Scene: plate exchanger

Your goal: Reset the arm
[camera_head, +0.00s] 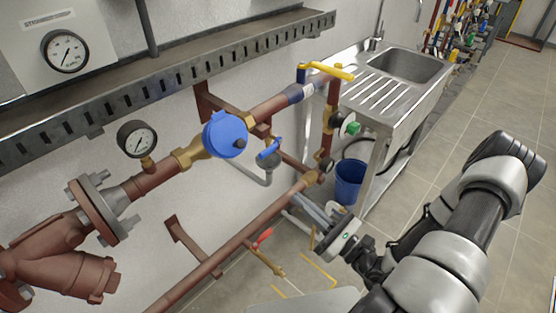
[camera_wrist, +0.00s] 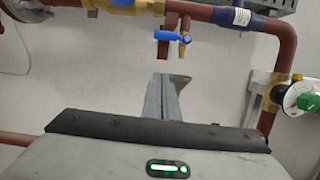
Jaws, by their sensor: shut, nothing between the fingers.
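My arm (camera_head: 440,265) reaches in from the lower right in the head view. My gripper (camera_head: 297,200) points up and left, close to the lower red-brown pipe (camera_head: 235,240). In the wrist view, the fingers of my gripper (camera_wrist: 168,80) are together and hold nothing. They point towards the white wall, below a small valve with a blue handle (camera_wrist: 170,38). That blue handle also shows in the head view (camera_head: 269,149). I cannot tell whether the fingers touch the pipe.
A blue-capped water meter (camera_head: 226,135) and a gauge (camera_head: 137,139) sit on the upper pipe. A red-handled valve (camera_head: 262,238) is below. A steel sink (camera_head: 405,65) and blue bucket (camera_head: 350,180) stand behind. The tiled floor (camera_head: 500,110) at right is clear.

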